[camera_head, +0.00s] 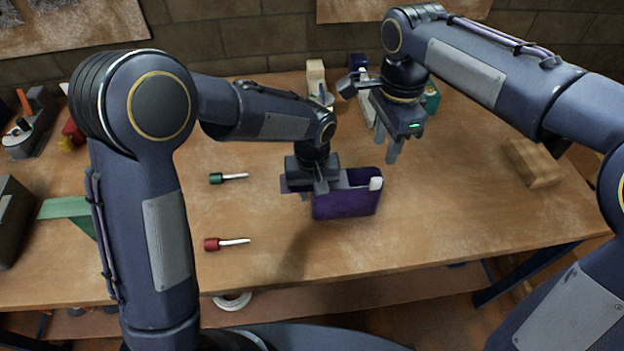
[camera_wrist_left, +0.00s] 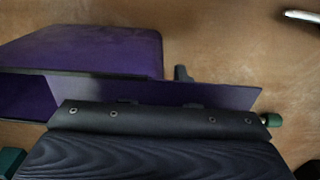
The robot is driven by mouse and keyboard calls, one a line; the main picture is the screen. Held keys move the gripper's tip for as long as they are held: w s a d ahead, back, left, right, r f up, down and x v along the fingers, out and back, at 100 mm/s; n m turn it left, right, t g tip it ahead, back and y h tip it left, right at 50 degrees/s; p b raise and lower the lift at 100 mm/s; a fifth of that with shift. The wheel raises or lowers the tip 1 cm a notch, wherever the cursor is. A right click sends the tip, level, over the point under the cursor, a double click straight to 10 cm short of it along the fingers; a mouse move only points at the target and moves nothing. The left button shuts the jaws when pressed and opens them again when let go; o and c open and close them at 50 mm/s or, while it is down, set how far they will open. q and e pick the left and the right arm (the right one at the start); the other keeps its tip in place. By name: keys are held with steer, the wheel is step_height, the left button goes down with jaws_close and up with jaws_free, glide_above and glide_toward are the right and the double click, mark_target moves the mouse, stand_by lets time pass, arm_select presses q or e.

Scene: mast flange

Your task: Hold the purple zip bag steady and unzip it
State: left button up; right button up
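The purple zip bag (camera_head: 345,203) stands upright on the table in the middle of the head view. A small white piece (camera_head: 376,184) sits at its top right corner. My left gripper (camera_head: 313,192) is at the bag's upper left end, at a flat panel that sticks out to the left. In the left wrist view the bag (camera_wrist_left: 100,50) and this panel (camera_wrist_left: 225,96) lie right in front of the gripper body. The fingers are mostly hidden, so their grip is unclear. My right gripper (camera_head: 397,152) is open and empty, above and to the right of the bag, not touching it.
A green-handled tool (camera_head: 228,178) and a red-handled tool (camera_head: 226,243) lie left of the bag. A wooden block (camera_head: 532,163) lies at the right. Small items, including a beige block (camera_head: 316,75), stand at the back. The table between bag and wooden block is clear.

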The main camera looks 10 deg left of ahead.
arm_select(q)
steer(key=shift+f, duration=0.45)
steer(key=shift+c, duration=0.2)
jaws_close()
arm_select(e)
steer(key=shift+c, duration=0.4)
steer(key=m+g+y, duration=0.2)
steer(key=y, duration=0.7)
glide_toward(378, 178)
steer(key=x, duration=1)
steer(key=shift+a+f, duration=0.1)
steer(key=shift+f, duration=0.05)
